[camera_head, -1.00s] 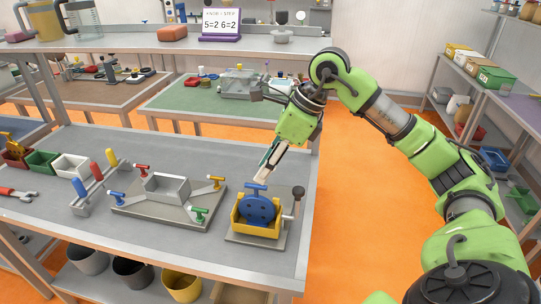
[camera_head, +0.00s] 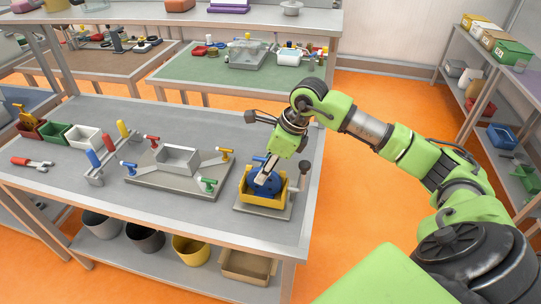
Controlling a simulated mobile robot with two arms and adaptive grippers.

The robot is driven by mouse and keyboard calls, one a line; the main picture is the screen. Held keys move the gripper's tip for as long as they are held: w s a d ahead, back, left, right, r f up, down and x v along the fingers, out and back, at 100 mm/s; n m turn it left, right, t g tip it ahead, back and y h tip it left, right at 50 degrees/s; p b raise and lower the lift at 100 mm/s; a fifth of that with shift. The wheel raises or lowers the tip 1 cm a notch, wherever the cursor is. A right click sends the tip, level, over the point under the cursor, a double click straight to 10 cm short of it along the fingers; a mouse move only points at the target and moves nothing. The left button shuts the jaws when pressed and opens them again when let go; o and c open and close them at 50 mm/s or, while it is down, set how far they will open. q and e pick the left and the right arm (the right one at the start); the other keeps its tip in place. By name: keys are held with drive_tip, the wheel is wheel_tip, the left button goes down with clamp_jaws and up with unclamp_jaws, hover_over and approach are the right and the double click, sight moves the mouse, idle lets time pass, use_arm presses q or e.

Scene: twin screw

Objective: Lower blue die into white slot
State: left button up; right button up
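The blue die (camera_head: 268,187) is a round blue piece seated in a yellow holder (camera_head: 250,196) on a grey base plate near the table's right end. My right gripper (camera_head: 264,178) points down at the die, with its fingertips over the die's upper part and partly covering it. Whether the fingers are closed on it cannot be made out. A white open-topped bin (camera_head: 84,138) stands at the table's left, beside a green bin (camera_head: 55,134) and a red bin (camera_head: 30,128); I see no other clear white slot. My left gripper is not in view.
A rack with coloured handles (camera_head: 100,166) stands near the bins. A crank (camera_head: 304,167) rises right of the holder.

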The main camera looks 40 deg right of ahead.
drive_tip(key=shift+w+a+f, duration=0.1)
drive_tip(key=shift+f, duration=0.25)
clamp_jaws()
drive_tip(key=c, duration=0.8)
unclamp_jaws()
drive_tip(key=shift+r, duration=0.1)
drive_tip(key=shift+r, duration=0.25)
clamp_jaws()
drive_tip(key=shift+r+p, duration=3.75)
drive_tip(key=shift+r, duration=2.7)
